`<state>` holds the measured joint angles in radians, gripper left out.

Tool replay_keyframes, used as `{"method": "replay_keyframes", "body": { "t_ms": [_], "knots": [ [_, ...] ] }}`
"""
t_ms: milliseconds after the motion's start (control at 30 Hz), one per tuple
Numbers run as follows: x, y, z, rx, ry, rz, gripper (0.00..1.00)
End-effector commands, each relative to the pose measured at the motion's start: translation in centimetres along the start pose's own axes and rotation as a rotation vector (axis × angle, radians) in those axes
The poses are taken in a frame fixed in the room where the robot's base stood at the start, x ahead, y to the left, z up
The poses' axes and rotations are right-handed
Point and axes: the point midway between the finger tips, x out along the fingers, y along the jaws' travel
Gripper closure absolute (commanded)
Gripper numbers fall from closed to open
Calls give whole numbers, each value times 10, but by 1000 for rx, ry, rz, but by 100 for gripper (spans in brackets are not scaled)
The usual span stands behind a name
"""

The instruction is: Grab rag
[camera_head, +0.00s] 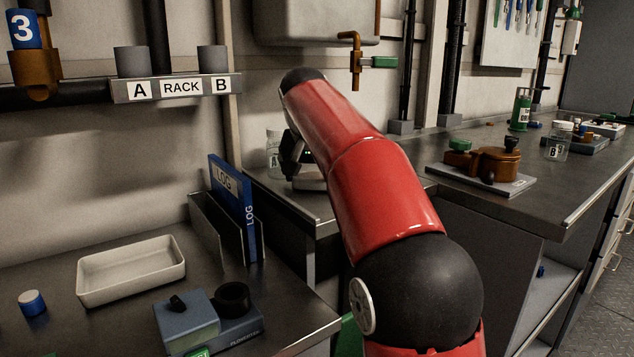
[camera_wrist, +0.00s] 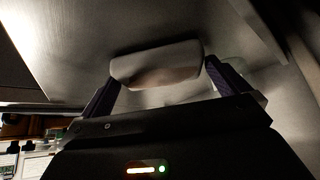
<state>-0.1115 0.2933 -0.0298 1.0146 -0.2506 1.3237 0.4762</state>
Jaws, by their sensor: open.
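The rag (camera_wrist: 158,63) is a pale, folded, rounded bundle on the grey metal counter. In the wrist view it sits at the middle, in front of and between my fingers. My gripper (camera_wrist: 164,88) is open, with one dark finger at each side of the rag; I cannot tell whether they touch it. In the head view my gripper (camera_head: 289,162) is dark and low over the counter at the wall. A pale flat piece just below it looks like the rag (camera_head: 311,182), partly hidden by my red arm.
A clear jar (camera_head: 273,150) labelled A stands close to my gripper on its left. A blue log binder (camera_head: 246,205) stands in a holder to the front left. A white tray (camera_head: 132,270) lies on the left bench. A brown device (camera_head: 484,160) is on the right counter.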

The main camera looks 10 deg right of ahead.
Motion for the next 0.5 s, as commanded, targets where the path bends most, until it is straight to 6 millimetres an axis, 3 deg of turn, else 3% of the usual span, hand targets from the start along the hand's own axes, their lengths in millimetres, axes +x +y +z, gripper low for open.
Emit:
{"method": "replay_keyframes", "body": {
  "t_ms": [133, 400, 500],
  "knots": [
    [0, 0, 0, 0, 0, 0, 0],
    [0, 0, 0, 0, 0, 0, 33],
    [-1, 0, 0, 0, 1, 0, 37]
  ]
}}
